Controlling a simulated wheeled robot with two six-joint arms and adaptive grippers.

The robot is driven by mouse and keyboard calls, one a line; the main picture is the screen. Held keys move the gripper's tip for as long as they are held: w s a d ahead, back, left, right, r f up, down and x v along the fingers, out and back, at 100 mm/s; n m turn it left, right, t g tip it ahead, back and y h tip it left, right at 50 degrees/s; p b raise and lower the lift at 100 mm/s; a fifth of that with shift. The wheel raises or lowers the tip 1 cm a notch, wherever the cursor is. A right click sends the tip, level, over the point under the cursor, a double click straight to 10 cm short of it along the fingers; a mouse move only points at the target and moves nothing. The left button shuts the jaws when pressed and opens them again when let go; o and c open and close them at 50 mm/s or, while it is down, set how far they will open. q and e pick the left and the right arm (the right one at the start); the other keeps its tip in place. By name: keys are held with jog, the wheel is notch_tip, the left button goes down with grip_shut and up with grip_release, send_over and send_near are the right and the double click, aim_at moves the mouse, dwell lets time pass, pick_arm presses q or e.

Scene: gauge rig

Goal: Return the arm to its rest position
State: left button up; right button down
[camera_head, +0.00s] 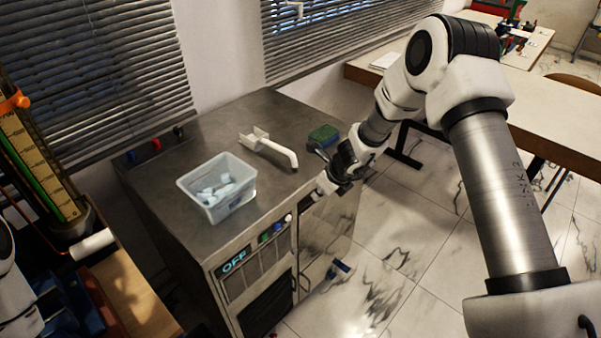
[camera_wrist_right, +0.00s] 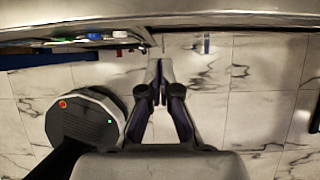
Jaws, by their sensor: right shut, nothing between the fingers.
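My right arm comes in from the right in the head view. Its right gripper (camera_head: 326,182) is beside the front right edge of the metal cabinet (camera_head: 215,140), at about the height of the top. In the right wrist view the fingertips of the right gripper (camera_wrist_right: 160,72) are together with nothing between them, above the marble floor and near the cabinet's front edge (camera_wrist_right: 200,18). A small white part of my left arm shows at the left edge of the head view; its gripper is out of view.
On the cabinet stand a translucent bin (camera_head: 232,205) with pale blue pieces, a white handled tool (camera_head: 270,147) and a green-and-blue sponge (camera_head: 323,135). Coloured knobs (camera_head: 270,233) and an "OFF" display (camera_head: 234,262) are on its front. A wooden table (camera_head: 530,105) stands behind my right arm.

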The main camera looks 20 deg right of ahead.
jog(key=s+a+f+n+g+h, duration=0.1)
jog(key=s+f+n+g, duration=0.15)
jog(key=s+f, duration=0.4)
jog(key=s+a+f+n+g, duration=0.2)
jog(key=s+f+n, duration=0.15)
jog(key=s, duration=0.65)
jog(key=s+a+f+n+g+h, duration=0.1)
jog(key=s+f+n+g, duration=0.1)
jog(key=s+f, duration=0.5)
jog(key=s+a+r+n+t, duration=0.1)
jog(key=s+a+r+n, duration=0.1)
jog(key=s+n, duration=1.1)
jog(key=n, duration=1)
jog(key=shift+a+r, duration=0.25)
jog(key=shift+a, duration=0.1)
jog(key=shift+t, duration=0.25)
